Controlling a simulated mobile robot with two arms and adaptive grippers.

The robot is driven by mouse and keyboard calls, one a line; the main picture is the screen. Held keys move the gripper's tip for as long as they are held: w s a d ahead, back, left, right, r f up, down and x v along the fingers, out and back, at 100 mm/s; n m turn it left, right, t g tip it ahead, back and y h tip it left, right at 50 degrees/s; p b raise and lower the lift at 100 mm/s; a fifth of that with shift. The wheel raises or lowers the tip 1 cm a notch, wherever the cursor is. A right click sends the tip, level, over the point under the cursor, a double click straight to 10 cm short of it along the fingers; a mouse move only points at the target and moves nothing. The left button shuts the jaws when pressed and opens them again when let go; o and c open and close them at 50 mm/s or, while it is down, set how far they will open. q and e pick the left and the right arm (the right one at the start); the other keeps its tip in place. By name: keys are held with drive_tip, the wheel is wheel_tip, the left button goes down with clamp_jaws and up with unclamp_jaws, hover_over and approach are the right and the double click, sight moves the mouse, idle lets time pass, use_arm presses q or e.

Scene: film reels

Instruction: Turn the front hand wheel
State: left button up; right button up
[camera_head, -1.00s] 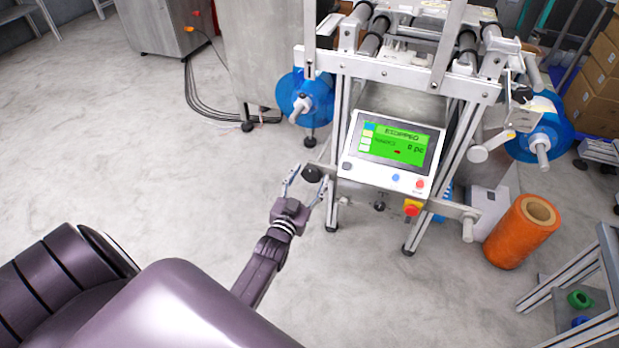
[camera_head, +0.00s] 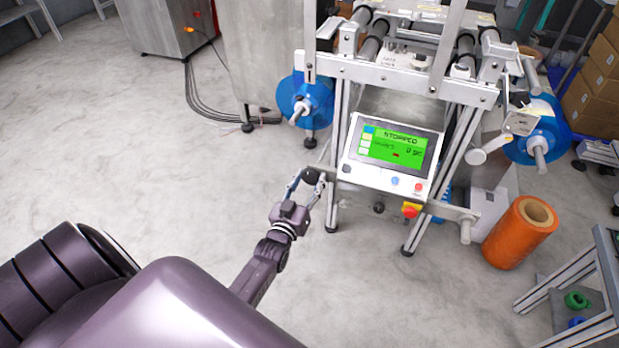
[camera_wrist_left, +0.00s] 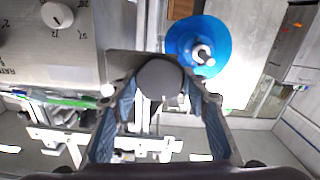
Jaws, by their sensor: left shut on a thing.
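The front hand wheel's dark round knob (camera_head: 310,176) is at the left front of the machine, below and left of the control panel. My left gripper (camera_head: 308,180) is shut on this knob, with one finger on either side. In the left wrist view the dark knob (camera_wrist_left: 160,79) sits between the tips of the two fingers (camera_wrist_left: 160,92). The rest of the wheel behind the knob is mostly hidden. My right gripper is not in view.
The control panel (camera_head: 391,153) with a green screen reading STOPPED is close by. A red and yellow stop button (camera_head: 411,210) sits below it. Blue reels (camera_head: 318,98) flank the machine. An orange roll (camera_head: 520,233) stands at right. The floor at left is clear.

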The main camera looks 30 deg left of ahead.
use_arm(q)
drive_tip(key=n, duration=0.3)
drive_tip(key=shift+p, duration=0.35)
drive_tip(key=shift+n, duration=1.7)
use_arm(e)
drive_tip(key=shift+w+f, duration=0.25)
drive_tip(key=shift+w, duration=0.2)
use_arm(q)
drive_tip(key=shift+f, duration=0.1)
drive_tip(key=o, duration=1.1)
drive_tip(key=shift+a, duration=0.1)
drive_tip(key=shift+o, duration=0.3)
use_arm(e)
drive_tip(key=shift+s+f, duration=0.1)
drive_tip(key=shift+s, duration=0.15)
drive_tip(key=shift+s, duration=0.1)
